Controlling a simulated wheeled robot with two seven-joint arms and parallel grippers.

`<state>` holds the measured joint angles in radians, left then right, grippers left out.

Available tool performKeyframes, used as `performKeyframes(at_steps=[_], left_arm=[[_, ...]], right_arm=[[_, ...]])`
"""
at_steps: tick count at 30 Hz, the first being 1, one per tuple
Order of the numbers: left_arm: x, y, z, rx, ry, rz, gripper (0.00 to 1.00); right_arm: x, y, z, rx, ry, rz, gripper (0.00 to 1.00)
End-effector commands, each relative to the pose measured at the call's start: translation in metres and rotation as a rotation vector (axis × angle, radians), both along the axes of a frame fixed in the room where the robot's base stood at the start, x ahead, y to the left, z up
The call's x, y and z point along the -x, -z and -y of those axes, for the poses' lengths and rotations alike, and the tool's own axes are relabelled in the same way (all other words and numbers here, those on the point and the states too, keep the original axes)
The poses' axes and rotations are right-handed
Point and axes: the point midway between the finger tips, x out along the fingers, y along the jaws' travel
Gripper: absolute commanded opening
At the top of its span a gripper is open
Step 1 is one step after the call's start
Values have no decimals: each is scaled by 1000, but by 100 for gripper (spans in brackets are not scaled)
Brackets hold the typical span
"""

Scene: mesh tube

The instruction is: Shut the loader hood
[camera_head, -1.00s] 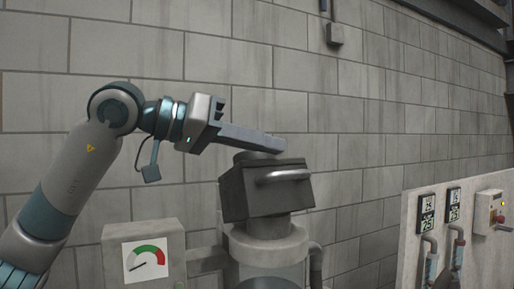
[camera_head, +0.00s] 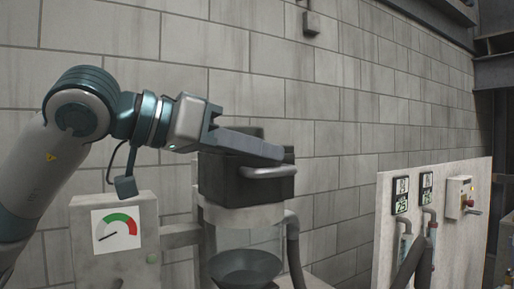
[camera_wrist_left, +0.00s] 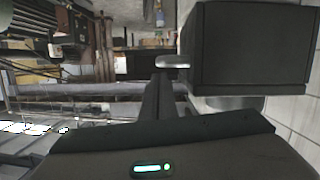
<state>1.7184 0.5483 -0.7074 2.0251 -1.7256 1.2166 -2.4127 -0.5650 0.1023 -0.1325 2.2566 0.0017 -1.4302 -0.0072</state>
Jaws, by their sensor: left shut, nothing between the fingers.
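The loader hood (camera_head: 246,180) is a dark grey box with a pale bar handle (camera_head: 267,172) on its front. It sits on top of a pale round collar (camera_head: 238,215) and looks nearly level. Whether it is fully seated is hard to tell. My left gripper (camera_head: 275,153) is shut and empty, its fingers lying across the front of the hood near its top, above the handle. In the left wrist view, the hood (camera_wrist_left: 250,45) fills the upper right, with the handle (camera_wrist_left: 172,62) next to the finger ends (camera_wrist_left: 160,80). Contact is unclear. My right gripper is out of view.
A dark funnel (camera_head: 245,267) is below the collar. A box with a dial gauge (camera_head: 117,230) stands at left, and a dark hose (camera_head: 294,250) runs down at right. A pale panel with displays and a red switch (camera_head: 467,190) stands further right. A block wall is behind.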

Motion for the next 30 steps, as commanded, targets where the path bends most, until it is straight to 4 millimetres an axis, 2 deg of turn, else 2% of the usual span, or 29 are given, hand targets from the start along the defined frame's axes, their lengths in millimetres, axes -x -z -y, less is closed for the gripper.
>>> performKeyframes(at_steps=[4,24,30], left_arm=[[3,8,2,-22,1,33,0],[5,16,3,-44,2,47,0],[9,15,-3,-45,1,46,0]], right_arm=[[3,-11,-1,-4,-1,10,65],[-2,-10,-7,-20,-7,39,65],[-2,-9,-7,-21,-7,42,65]])
